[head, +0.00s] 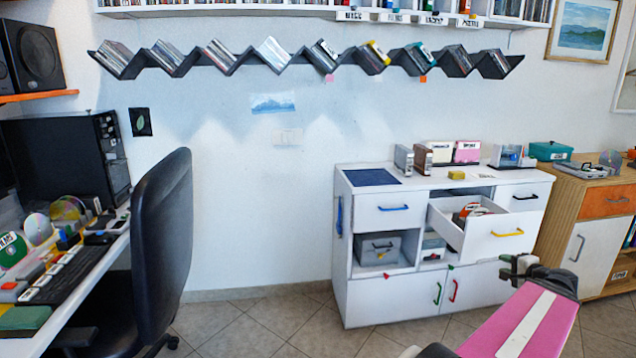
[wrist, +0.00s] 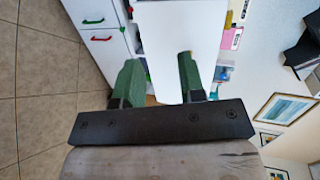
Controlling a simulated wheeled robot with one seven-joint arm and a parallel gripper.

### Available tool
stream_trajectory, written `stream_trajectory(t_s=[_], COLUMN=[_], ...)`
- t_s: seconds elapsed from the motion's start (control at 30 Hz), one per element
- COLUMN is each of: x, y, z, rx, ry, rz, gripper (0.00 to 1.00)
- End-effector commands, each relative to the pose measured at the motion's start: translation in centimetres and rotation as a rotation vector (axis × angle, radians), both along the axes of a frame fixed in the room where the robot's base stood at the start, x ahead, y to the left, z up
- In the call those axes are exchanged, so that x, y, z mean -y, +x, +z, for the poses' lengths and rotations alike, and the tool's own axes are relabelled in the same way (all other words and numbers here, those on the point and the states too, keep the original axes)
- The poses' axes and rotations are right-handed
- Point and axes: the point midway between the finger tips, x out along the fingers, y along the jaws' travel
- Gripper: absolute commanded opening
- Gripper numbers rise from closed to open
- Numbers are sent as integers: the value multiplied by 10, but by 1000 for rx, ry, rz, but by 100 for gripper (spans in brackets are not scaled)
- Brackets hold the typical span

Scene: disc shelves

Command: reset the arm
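My gripper (head: 520,264) is at the lower right in the head view, at the end of my pink and white arm, in front of the white cabinet (head: 362,300). In the wrist view, the two green fingers of my gripper (wrist: 160,76) stand apart with nothing held between them. A white panel shows beyond the fingers. The cabinet's drawer with the yellow handle (head: 507,233) is pulled out, with red and white items inside. My gripper appears below and right of that drawer in the head view; the exact distance is unclear.
A black chair (head: 163,240) and a desk (head: 88,275) stand at the left. A wooden cabinet (head: 566,213) stands at the right. A zigzag disc shelf (head: 188,64) hangs on the wall. Tiled floor (head: 280,325) is free between chair and white cabinet.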

Motion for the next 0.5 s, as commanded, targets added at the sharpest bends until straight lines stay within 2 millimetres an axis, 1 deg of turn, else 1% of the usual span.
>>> stream_trajectory(t_s=[0.03, 0.17, 0.27, 0.37, 0.5], x=[-8, -30, -51, -81, -126], y=[5, 18, 29, 43, 59], z=[-4, -14, -24, -37, -58], rx=[-16, -59, -103, -162, -253], ry=[-6, -26, -50, -83, -142], rz=[20, 71, 125, 199, 310], gripper=[37, 37, 37, 37, 37])
